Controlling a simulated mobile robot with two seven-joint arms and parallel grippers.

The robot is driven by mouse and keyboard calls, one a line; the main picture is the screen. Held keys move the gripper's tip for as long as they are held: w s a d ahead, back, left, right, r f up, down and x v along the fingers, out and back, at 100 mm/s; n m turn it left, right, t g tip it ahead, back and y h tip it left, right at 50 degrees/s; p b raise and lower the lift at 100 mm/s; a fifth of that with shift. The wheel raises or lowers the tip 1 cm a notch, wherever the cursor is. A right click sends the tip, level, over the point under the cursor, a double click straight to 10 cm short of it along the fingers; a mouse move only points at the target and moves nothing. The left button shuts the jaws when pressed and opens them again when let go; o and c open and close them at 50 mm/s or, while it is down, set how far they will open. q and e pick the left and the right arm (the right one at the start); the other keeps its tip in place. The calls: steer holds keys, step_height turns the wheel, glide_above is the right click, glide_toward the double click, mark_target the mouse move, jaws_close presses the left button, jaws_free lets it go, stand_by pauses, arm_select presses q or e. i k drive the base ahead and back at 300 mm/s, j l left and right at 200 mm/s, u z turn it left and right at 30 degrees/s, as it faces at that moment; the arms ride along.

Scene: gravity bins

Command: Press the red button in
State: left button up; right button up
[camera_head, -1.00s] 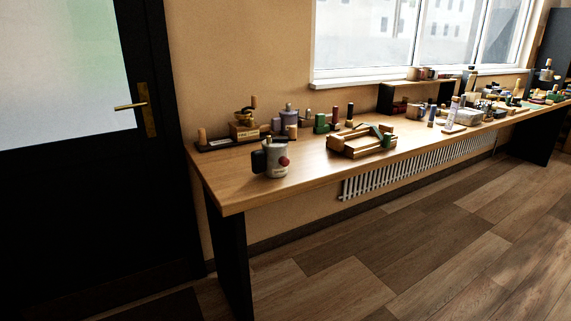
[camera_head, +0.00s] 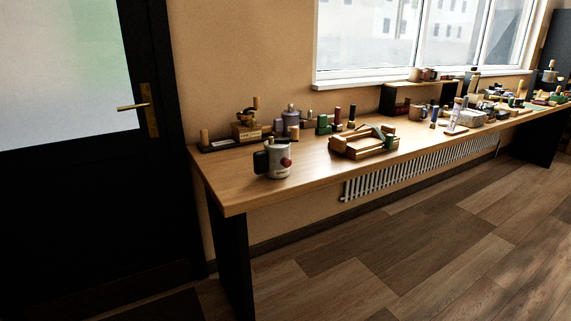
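Neither of my grippers is in the head view, so nothing touches the button or the device.
A wooden tray (camera_head: 350,152) lies right of the device. Small objects on a dark base (camera_head: 224,144) stand behind it, and several more crowd the far right. A black door (camera_head: 85,200) is at left. The wood floor (camera_head: 400,250) in front is clear.

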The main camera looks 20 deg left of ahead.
mark_target(286, 162)
steer(key=i, duration=0.95)
